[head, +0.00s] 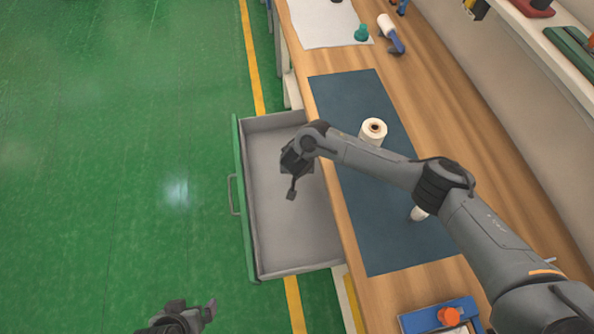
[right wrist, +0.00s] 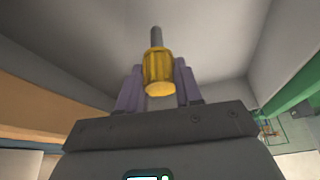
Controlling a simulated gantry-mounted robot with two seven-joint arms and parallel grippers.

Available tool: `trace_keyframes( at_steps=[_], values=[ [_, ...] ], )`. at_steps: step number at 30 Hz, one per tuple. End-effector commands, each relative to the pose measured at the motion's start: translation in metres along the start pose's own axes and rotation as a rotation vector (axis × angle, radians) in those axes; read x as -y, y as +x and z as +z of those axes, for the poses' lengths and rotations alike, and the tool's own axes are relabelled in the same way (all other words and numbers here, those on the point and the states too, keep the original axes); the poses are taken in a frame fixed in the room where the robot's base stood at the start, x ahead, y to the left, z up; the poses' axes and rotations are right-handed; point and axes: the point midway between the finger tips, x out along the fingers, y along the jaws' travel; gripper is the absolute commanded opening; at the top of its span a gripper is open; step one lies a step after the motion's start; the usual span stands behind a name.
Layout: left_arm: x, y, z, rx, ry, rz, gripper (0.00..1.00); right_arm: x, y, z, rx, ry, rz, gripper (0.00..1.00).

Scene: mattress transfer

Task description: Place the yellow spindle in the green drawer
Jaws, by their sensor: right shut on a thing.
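The yellow spindle (right wrist: 158,72) has a ribbed yellow body and a grey shaft. In the right wrist view it sits between the two purple fingers of my right gripper (right wrist: 159,88), which is shut on it. In the head view my right gripper (head: 292,185) hangs over the open green drawer (head: 243,215); the spindle cannot be made out there. The drawer has a green front, a handle and a bare grey inside. Its grey floor and walls fill the right wrist view behind the spindle. My left gripper (head: 192,312) is open and empty over the floor.
The wooden workbench (head: 490,150) carries a dark blue mat (head: 345,95) with a white spool (head: 373,131) and another white item (head: 418,213) partly behind my right arm. A blue tray with an orange knob (head: 449,316) is at the near end. The green floor is clear at left.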

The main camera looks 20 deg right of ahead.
Motion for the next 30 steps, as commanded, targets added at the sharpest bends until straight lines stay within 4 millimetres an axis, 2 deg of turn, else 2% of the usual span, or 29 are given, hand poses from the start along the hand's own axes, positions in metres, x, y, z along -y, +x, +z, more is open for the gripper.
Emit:
trace_keyframes(
  at_steps=[1, 4, 17, 18, 21, 22, 30],
  values=[
    [0.000, 0.006, 0.002, 0.000, 0.000, 0.000, 1.00, 0.000, 0.009, 0.004, 0.000, 0.000, 0.001, 0.00],
    [0.000, 0.009, 0.003, 0.000, 0.000, 0.000, 1.00, 0.000, 0.017, 0.007, -0.001, 0.000, 0.000, 0.00],
    [0.000, 0.008, 0.002, 0.000, 0.000, 0.000, 1.00, 0.000, 0.020, 0.009, 0.000, 0.001, -0.001, 0.00],
    [0.000, 0.008, 0.002, 0.000, 0.000, 0.000, 1.00, 0.000, 0.020, 0.008, 0.000, 0.000, -0.001, 0.41],
    [0.000, 0.008, 0.002, 0.000, 0.000, 0.000, 1.00, 0.000, 0.020, 0.008, 0.000, 0.000, -0.001, 0.56],
    [0.000, 0.008, 0.002, 0.000, 0.000, 0.000, 1.00, 0.000, 0.020, 0.008, 0.000, 0.000, -0.001, 0.60],
    [0.000, 0.008, 0.002, 0.000, 0.000, 0.000, 1.00, 0.000, 0.019, 0.008, 0.000, 0.000, -0.001, 0.60]
  ],
)
